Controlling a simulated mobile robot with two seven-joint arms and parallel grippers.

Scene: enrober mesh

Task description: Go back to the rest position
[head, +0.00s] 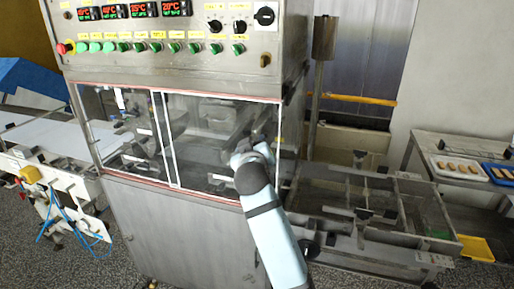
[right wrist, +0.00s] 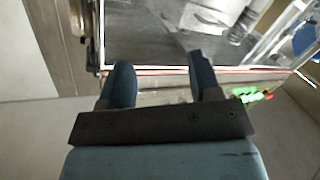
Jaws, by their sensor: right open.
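My right arm (head: 273,235) comes up from the bottom of the head view and bends in front of the right part of the enrober's glass window (head: 215,140). Its gripper is small and dark there, partly hidden by the wrist. In the right wrist view my right gripper (right wrist: 160,76) is open, with its two dark blue fingers apart and nothing between them. The glass pane and its red lower edge lie beyond the fingers. I cannot tell the gap between fingertips and glass. My left gripper is not in view.
The enrober cabinet (head: 185,225) fills the middle, with a control panel (head: 150,30) on top. A white conveyor (head: 55,135) stands at left. A metal mesh frame (head: 345,195) is at right. A table (head: 440,145) with trays of biscuits stands at far right.

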